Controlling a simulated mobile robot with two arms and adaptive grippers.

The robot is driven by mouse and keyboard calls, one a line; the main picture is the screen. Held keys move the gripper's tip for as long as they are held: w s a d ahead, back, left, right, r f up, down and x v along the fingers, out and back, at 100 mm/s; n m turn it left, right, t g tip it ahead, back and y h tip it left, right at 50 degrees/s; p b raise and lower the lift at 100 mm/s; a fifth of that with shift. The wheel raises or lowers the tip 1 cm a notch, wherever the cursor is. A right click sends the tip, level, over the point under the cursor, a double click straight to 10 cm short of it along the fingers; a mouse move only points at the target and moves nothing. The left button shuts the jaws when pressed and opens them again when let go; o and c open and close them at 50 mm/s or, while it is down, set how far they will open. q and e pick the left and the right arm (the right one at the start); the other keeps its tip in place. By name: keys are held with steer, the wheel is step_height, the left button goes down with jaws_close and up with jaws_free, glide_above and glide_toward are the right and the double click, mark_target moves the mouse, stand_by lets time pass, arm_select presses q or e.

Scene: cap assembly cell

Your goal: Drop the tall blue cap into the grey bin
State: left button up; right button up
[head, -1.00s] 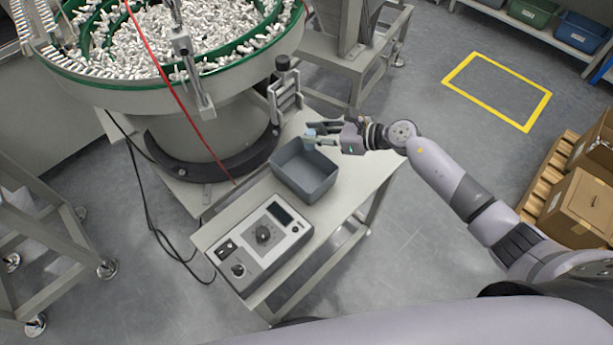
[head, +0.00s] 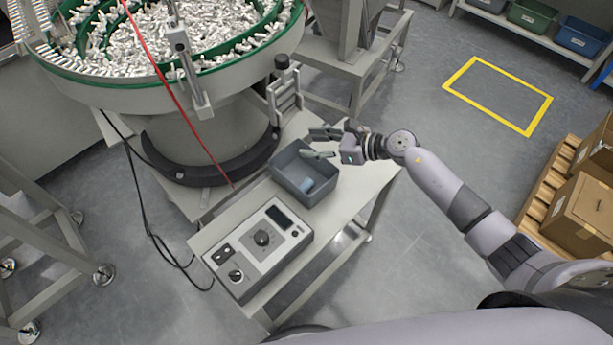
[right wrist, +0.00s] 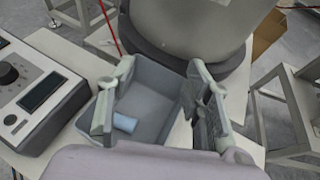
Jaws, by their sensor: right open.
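The tall blue cap (head: 307,184) lies on its side on the floor of the grey bin (head: 290,196), near the wall closest to my base. In the right wrist view the light blue cap (right wrist: 125,122) lies inside the grey bin (right wrist: 160,82), partly beside one finger. My right gripper (head: 322,144) is open and empty above the bin's far right edge. Its two spread fingers (right wrist: 160,100) frame the bin in the right wrist view. My left gripper is not in view.
The bin stands on a small table (head: 350,192) beside a control box (head: 258,250) with a dial. A large bowl feeder (head: 205,110) full of small white parts stands behind it. Cardboard boxes (head: 580,212) sit on a pallet at the right. The table's right side is clear.

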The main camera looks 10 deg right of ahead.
steer(key=shift+d, duration=0.1)
steer(key=v, duration=1.2)
steer(key=shift+r, duration=0.15)
